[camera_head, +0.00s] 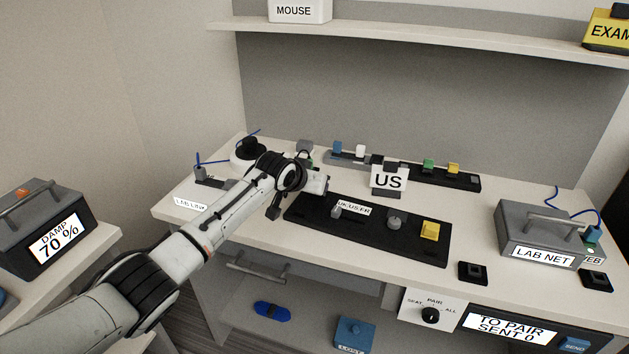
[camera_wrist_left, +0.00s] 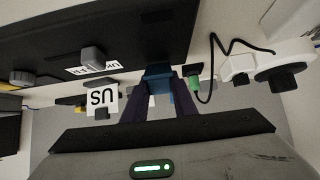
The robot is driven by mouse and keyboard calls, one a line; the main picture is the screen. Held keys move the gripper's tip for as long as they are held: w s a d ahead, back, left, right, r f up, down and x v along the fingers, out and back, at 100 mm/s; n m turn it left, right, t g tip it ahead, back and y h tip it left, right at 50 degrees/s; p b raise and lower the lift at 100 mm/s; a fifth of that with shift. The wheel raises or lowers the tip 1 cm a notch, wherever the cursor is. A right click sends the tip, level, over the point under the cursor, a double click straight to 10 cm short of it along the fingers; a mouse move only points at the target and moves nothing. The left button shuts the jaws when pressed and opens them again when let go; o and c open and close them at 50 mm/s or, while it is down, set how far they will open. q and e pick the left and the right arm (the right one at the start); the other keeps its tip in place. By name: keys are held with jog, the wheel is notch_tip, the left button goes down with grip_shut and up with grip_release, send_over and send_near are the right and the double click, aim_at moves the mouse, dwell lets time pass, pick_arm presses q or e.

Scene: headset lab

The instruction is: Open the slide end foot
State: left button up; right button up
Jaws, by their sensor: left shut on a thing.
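A black slide board (camera_head: 372,242) labelled UK.US.FR lies on the bench, with two grey knobs and a yellow block (camera_head: 430,230) at its right end. My left arm reaches over the bench, and my left gripper (camera_head: 318,186) is at the board's left end. In the left wrist view, the gripper (camera_wrist_left: 160,94) is shut on a blue block (camera_wrist_left: 158,72) at the board's end, which I take to be the slide end foot. In the head view my gripper hides this block. I cannot tell whether it has shifted. My right gripper is not in view.
A US sign (camera_head: 389,180) stands behind the board. A rear black strip (camera_head: 405,173) carries coloured blocks. A grey LAB NET box (camera_head: 541,233) is at right. A white round device (camera_head: 248,152) with blue cable is left of my gripper. A shelf (camera_head: 400,36) hangs above.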

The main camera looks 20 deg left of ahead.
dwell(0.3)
pick_arm(q)
jog(key=o, duration=1.1)
jog(key=shift+d, duration=0.1)
jog(key=shift+c, duration=0.2)
jog(key=p+v, duration=0.1)
jog(key=v, duration=0.9)
jog(key=shift+s, duration=0.1)
